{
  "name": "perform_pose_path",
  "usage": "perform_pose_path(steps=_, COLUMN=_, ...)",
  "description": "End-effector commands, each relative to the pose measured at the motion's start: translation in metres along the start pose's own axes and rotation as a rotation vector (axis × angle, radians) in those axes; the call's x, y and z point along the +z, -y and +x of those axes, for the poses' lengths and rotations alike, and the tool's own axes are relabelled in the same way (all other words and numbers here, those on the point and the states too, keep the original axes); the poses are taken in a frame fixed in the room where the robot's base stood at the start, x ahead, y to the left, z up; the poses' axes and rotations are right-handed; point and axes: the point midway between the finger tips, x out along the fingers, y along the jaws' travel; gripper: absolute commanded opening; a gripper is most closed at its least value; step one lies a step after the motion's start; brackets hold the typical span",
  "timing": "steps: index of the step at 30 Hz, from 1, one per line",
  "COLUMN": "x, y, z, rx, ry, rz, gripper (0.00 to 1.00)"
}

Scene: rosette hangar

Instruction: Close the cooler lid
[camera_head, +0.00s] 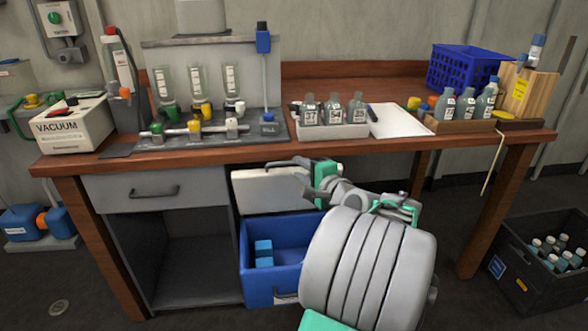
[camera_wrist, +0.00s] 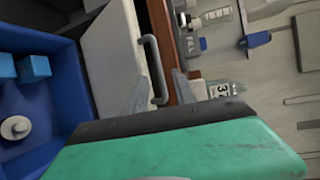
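The cooler (camera_head: 289,284) is a blue box on the floor under the bench. Its pale grey lid (camera_head: 266,192) stands raised at the back, so the cooler is open. In the wrist view, the blue cooler wall (camera_wrist: 76,92) is at left and the lid (camera_wrist: 108,50) beside it. A grey bar handle (camera_wrist: 149,58) runs along the lid's upper edge. My gripper (camera_head: 322,176) is at the lid's upper right in the head view. In the wrist view my gripper's fingers (camera_wrist: 161,92) are apart, with the handle's near end between them; contact cannot be told.
Blue blocks (camera_head: 263,253) and a white round piece (camera_wrist: 15,127) lie inside the cooler. The wooden bench edge (camera_head: 200,159) is just above the lid. A drawer cabinet (camera_head: 155,192) stands left of the cooler. A dark crate of bottles (camera_head: 530,285) is at far right.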

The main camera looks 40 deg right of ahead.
Motion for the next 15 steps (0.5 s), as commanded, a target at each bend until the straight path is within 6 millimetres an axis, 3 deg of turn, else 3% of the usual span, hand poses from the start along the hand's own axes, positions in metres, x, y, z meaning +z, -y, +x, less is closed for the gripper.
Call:
perform_pose_path(steps=3, x=0.001, y=-0.003, z=0.023, rx=0.001, ry=0.003, rz=-0.002, gripper=0.33)
perform_pose_path(steps=6, x=0.001, y=-0.002, z=0.034, rx=0.002, ry=0.002, rz=-0.001, gripper=0.33)
perform_pose_path(steps=15, x=0.001, y=0.000, z=0.037, rx=0.001, ry=0.000, rz=-0.002, gripper=0.32)
